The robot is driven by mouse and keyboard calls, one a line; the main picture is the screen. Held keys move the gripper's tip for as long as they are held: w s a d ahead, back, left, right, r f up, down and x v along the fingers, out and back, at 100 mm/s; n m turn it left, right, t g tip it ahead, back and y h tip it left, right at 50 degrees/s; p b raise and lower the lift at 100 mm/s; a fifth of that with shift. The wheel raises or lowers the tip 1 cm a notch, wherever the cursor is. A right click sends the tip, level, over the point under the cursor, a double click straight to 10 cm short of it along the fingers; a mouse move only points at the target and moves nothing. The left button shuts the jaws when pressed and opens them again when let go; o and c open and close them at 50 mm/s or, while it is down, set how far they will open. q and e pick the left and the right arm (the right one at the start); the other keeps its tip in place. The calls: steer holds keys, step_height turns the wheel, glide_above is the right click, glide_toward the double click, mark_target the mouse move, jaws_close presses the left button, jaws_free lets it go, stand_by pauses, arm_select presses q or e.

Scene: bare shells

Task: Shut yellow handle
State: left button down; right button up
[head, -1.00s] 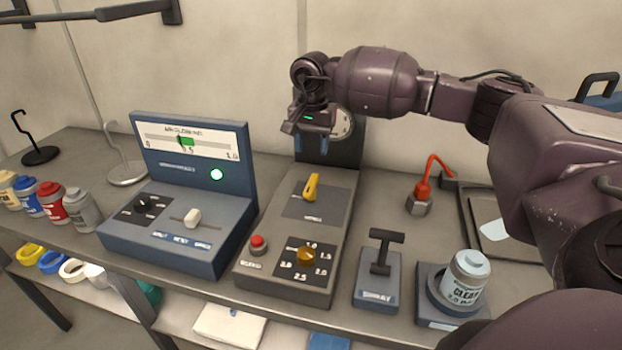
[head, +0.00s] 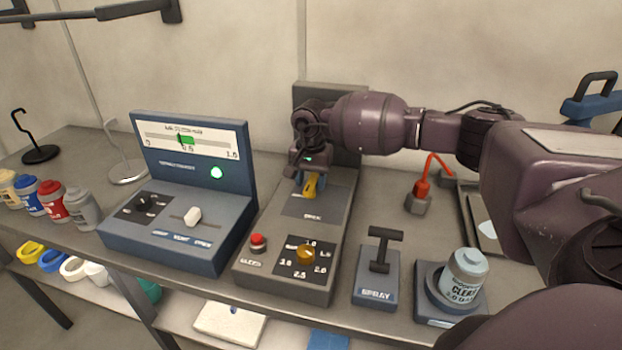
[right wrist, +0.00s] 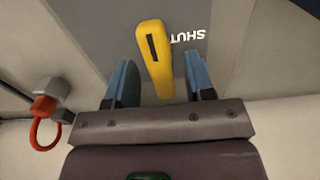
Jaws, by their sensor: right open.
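The yellow handle (head: 310,186) sits on the dark plate of the middle grey panel (head: 337,225). In the right wrist view the yellow handle (right wrist: 155,58) lies between the two blue fingers, with the word SHUT printed beside it. My right gripper (head: 306,180) is over the handle from behind and above. In the wrist view the right gripper (right wrist: 160,82) is open, with gaps on both sides of the handle. The far end of the handle is hidden by the gripper in the head view. My left gripper is not in view.
The panel also carries a red button (head: 258,242) and an orange knob (head: 306,254). A blue gauge box (head: 172,245) stands to the left. A spray lever (head: 380,255), a can (head: 465,278) and a red hook tool (head: 422,188) stand to the right.

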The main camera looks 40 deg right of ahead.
steer(key=shift+c, duration=0.2)
jaws_close()
